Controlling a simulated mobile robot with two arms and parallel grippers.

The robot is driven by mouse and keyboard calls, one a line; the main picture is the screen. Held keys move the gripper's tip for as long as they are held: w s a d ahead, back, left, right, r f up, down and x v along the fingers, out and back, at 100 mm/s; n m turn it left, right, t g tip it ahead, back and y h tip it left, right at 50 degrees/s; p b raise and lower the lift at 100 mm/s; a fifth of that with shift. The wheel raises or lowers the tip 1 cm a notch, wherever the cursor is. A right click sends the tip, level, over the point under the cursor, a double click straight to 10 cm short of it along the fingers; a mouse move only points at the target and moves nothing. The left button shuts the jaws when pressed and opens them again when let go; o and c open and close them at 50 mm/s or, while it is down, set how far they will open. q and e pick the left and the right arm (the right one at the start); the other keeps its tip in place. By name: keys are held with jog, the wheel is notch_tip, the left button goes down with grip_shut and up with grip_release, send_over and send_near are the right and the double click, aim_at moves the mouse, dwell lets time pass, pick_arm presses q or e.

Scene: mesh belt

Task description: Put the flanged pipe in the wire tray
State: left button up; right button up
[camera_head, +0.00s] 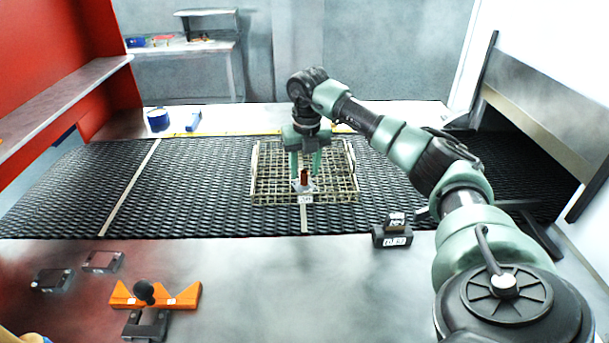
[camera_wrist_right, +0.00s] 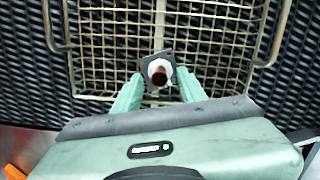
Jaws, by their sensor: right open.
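The wire tray (camera_head: 345,190) is a brass-coloured mesh basket on the black mesh belt; its wires fill the upper right wrist view (camera_wrist_right: 115,45). The flanged pipe (camera_head: 303,179) has a reddish-brown tube and a grey square flange. It appears to stand inside the tray near its front side, and in the right wrist view the pipe (camera_wrist_right: 158,72) is seen nearly end-on with a white collar. My right gripper (camera_head: 305,170) points down over the tray. Its green fingers are open, one either side of the pipe, with visible gaps. My left gripper is not in view.
An orange fixture (camera_head: 183,297) and a black-knobbed device (camera_head: 147,322) are on the front table at left, near two small flat boxes (camera_head: 103,261). A blue container (camera_head: 158,120) stands behind the belt. The belt left of the tray is clear.

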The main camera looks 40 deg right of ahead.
aim_at(306, 190)
notch_tip(306, 190, up, 10)
jog(key=s+b, duration=0.1)
jog(key=shift+a+f, duration=0.15)
jog(key=shift+a, duration=0.15)
